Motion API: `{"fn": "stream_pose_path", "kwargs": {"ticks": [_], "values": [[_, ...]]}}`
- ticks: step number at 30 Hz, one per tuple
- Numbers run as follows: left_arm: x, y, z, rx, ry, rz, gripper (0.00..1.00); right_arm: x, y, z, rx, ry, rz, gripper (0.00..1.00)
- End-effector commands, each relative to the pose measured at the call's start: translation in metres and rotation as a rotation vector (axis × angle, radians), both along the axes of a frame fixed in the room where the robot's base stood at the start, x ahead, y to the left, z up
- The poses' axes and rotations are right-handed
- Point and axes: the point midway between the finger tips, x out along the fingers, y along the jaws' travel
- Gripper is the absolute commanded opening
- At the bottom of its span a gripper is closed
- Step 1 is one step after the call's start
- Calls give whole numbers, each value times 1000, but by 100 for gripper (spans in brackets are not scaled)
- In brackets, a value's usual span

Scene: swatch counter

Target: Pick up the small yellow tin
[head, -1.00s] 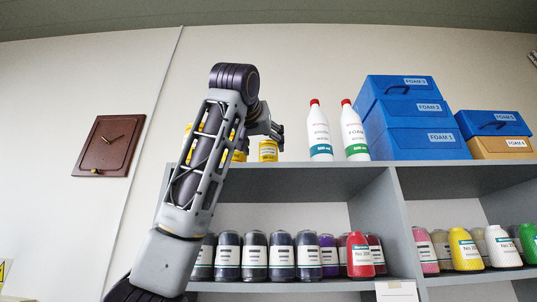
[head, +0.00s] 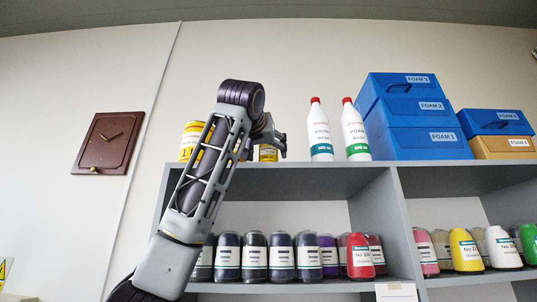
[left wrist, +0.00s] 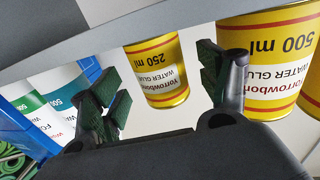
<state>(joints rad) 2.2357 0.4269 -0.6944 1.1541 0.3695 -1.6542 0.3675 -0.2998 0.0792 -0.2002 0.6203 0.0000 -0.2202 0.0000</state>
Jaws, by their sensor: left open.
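The small yellow tin (head: 267,154), with a red-lined white label, stands on the shelf top, partly hidden by my left gripper (head: 280,146) in the head view. In the left wrist view the small tin (left wrist: 156,72) appears upside down and reads 250 ml. My left gripper (left wrist: 160,80) is open and empty there, its fingers seen either side of the tin, with a visible gap to each finger. I cannot tell how far the tin is beyond the fingertips. My right gripper is not in view.
Larger yellow 500 ml tins (left wrist: 268,62) stand close beside the right finger in the wrist view; one also shows behind my arm (head: 190,138). Two white bottles (head: 320,132) (head: 355,132) and blue foam boxes (head: 405,115) stand to the right on the shelf top (head: 300,172).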

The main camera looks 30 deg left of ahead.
Motion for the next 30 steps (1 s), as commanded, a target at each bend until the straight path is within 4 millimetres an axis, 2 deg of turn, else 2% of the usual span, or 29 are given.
{"fn": "stream_pose_path", "kwargs": {"ticks": [10, 27, 30], "values": [[28, 11, 1, 0, 1, 1, 76, 0, 2, 15, 2, 0, -1, 40], [32, 12, 0, -1, 1, 1, 76, -1, -1, 15, -1, 1, 0, 40], [32, 12, 0, -1, 1, 1, 63, -1, -2, 15, -2, 1, 0, 40]]}}
